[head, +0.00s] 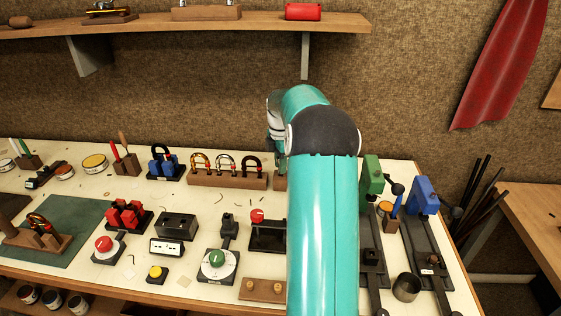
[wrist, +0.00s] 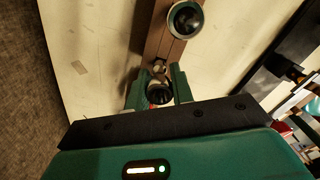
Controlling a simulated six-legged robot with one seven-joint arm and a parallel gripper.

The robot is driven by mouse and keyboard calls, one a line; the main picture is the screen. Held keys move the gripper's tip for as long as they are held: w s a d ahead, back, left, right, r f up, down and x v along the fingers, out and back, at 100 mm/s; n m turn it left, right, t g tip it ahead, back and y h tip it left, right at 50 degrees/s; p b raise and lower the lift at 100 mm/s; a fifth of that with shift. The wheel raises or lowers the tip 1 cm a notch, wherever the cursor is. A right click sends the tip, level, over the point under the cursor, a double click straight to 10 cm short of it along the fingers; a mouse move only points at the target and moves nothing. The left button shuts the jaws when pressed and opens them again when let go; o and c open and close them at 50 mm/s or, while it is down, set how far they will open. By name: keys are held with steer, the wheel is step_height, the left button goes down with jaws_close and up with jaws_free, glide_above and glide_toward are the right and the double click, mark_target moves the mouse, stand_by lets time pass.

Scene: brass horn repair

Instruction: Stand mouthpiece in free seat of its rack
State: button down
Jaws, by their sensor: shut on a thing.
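In the wrist view my gripper (wrist: 160,88) points down over the bench, its two green fingers shut on the mouthpiece (wrist: 160,94), seen as a dark round cup with a pale rim. The brown wooden rack (wrist: 152,48) runs just beyond the fingertips. Another mouthpiece (wrist: 185,19), with a wide silver rim and dark bowl, stands in the rack at the top. A small round metallic spot (wrist: 158,67) shows between the two; I cannot tell whether it is a seat. The held mouthpiece's lower end is hidden. In the head view my arm hides the fingers and most of that area.
In the head view a wooden stand of curved tubes (head: 227,180) is left of my arm, with a red-knobbed black fixture (head: 257,216) in front. Green (head: 371,174) and blue (head: 422,195) lever tools stand to the right. Pale bench surface (wrist: 95,65) is clear beside the rack.

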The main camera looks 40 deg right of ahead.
steer(key=shift+f, duration=0.4)
steer(key=c, duration=1.1)
jaws_free()
steer(key=shift+r, duration=0.1)
step_height(320, 180, up, 14)
steer(key=shift+f, duration=0.15)
